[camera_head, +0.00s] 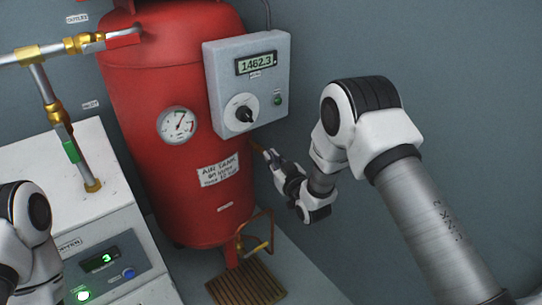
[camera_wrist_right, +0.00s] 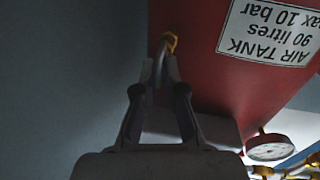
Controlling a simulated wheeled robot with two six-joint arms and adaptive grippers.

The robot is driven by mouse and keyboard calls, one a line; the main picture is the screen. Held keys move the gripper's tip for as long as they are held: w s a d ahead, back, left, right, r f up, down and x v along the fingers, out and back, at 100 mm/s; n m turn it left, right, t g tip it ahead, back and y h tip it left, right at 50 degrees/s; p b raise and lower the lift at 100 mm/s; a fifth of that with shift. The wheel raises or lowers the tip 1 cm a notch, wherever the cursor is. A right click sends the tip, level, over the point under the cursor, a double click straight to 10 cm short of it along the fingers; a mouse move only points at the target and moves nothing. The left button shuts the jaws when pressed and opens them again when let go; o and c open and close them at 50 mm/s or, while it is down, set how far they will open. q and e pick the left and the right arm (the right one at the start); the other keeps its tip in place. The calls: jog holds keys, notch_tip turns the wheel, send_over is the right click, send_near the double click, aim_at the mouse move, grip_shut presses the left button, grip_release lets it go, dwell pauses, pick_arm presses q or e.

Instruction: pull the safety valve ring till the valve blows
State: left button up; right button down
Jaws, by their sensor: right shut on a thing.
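The safety valve (camera_wrist_right: 171,41) shows as a small brass piece at the side of the red tank in the right wrist view. In the head view only a bit of brass (camera_head: 256,146) shows at the tank's right side, below the grey box. My right gripper (camera_head: 269,155) reaches in from the right to this spot. In the right wrist view its fingertips (camera_wrist_right: 161,68) are closed together just under the brass, shut on the valve ring, which they mostly hide. I cannot tell how far the ring is pulled. My left arm shows at the lower left, but its gripper is out of view.
The red tank (camera_head: 160,90) bears a round gauge (camera_head: 178,125) and a paper label (camera_head: 218,170). A grey box (camera_head: 215,90) with a display reading 1462.3 and a black knob (camera_head: 243,114) sits above my gripper. A bent copper pipe (camera_head: 270,228) and wooden grate (camera_head: 246,284) are below.

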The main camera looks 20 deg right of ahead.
jog(key=c, duration=1.3)
grip_release()
jog(key=shift+d, duration=0.2)
jog(key=s, duration=0.4)
jog(key=s+d, duration=0.1)
jog(key=s, duration=0.3)
jog(key=s+d, duration=0.1)
jog(key=s, duration=0.3)
jog(key=shift+w, duration=0.1)
